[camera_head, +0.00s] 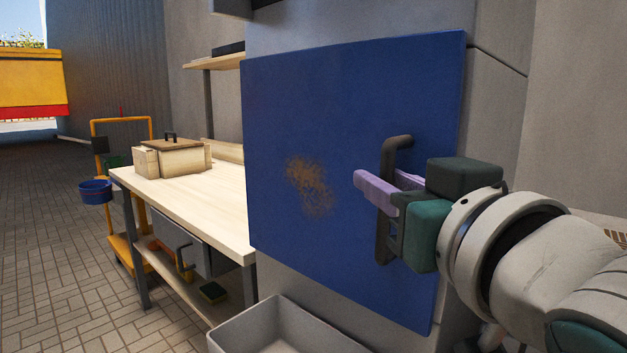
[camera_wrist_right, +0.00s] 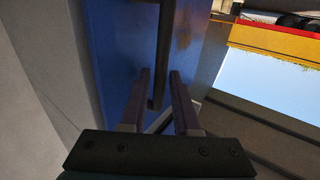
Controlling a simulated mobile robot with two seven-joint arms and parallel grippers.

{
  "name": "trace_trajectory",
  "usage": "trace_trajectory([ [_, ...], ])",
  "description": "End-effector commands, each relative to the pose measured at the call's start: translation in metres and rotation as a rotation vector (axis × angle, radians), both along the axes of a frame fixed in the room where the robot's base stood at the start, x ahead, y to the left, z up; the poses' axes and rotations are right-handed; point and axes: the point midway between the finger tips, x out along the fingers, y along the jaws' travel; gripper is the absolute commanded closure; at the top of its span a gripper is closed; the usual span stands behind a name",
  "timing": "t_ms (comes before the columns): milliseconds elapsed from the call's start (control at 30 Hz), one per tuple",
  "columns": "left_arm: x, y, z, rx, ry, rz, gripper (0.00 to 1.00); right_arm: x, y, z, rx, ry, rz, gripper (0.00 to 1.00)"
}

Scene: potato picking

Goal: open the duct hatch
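The duct hatch (camera_head: 340,100) is a large blue panel with a rusty brown patch, on the front of a grey housing. I see no clear gap along its edges. Its dark upright handle (camera_head: 396,143) is on the right part of the panel. My right gripper (camera_head: 381,180) reaches in from the right, its purple fingers at the handle. In the right wrist view the handle (camera_wrist_right: 165,40) runs between the two fingers of the gripper (camera_wrist_right: 160,78), with space on each side, so the gripper looks open around it. My left gripper is not in view.
A wooden workbench (camera_head: 205,190) with a lidded box (camera_head: 170,158) stands left of the hatch. A grey bin (camera_head: 245,330) is below the panel. A yellow trolley (camera_head: 118,125) and a blue bucket (camera_head: 95,192) are farther left. The tiled floor (camera_head: 50,260) there is clear.

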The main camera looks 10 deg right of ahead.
Motion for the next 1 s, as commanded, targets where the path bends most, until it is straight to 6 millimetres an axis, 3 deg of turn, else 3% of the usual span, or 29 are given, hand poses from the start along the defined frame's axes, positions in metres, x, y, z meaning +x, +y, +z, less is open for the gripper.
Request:
trace_trajectory([
  [267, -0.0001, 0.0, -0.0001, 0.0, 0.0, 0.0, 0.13, 0.0016, 0.0002, -0.0005, 0.0, 0.001, 0.0, 0.7],
  [533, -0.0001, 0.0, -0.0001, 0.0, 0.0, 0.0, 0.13, 0.0014, 0.0002, -0.0004, 0.0, 0.001, 0.0, 1.0],
  [1000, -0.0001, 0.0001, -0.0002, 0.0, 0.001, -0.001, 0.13, 0.0013, 0.0002, -0.0002, 0.0, 0.0, 0.0, 1.0],
])
